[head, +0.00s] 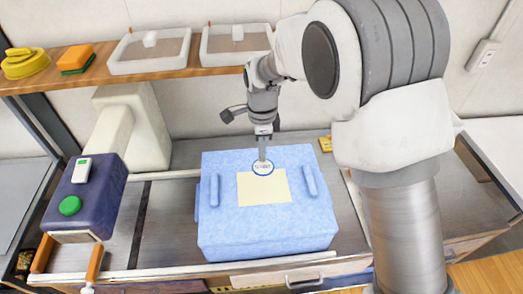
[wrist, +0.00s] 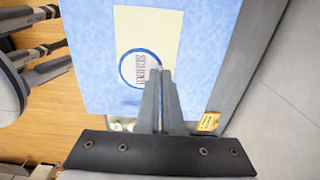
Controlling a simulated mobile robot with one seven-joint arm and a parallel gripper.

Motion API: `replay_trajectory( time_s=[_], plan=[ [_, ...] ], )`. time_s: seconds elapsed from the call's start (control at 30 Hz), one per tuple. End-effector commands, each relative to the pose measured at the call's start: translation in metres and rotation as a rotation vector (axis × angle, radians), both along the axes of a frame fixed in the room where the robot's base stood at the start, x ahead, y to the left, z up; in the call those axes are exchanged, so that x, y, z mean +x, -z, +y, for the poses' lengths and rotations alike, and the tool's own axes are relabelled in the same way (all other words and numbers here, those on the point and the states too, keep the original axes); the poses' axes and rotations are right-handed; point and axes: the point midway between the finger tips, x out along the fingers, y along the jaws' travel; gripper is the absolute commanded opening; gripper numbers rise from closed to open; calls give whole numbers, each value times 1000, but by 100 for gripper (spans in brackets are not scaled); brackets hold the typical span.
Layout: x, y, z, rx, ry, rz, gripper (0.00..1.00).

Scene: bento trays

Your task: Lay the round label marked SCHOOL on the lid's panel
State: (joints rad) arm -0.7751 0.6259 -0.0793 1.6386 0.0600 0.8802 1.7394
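The round label (head: 263,168) is white with a blue rim and dark print too small to read surely. It also shows in the wrist view (wrist: 139,69), over the edge of the pale yellow panel (wrist: 150,28). The panel (head: 263,190) lies on top of the light blue speckled lid (head: 222,210), between two raised blue bars. My gripper (head: 262,158) points down at the panel's far edge. In the wrist view its fingers (wrist: 161,72) are close together on the label's edge. I cannot tell whether the label touches the panel.
A dark blue machine (head: 85,190) with a green button stands at the left. A small yellow tag (head: 325,144) lies behind the lid at right. A wooden shelf (head: 120,76) holds two white trays, a sponge and a yellow item. The metal counter (head: 165,220) left of the lid is clear.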

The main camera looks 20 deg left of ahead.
Motion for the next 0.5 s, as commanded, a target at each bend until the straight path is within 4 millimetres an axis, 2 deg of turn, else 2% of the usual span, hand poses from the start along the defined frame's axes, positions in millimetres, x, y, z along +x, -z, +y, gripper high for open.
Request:
replay_trajectory(
  time_s=[0.27, 0.5],
  plan=[
    [0, 10, 0, 0, 1, 0, 0],
    [0, 27, 0, 0, 0, 1, 0]
  ],
)
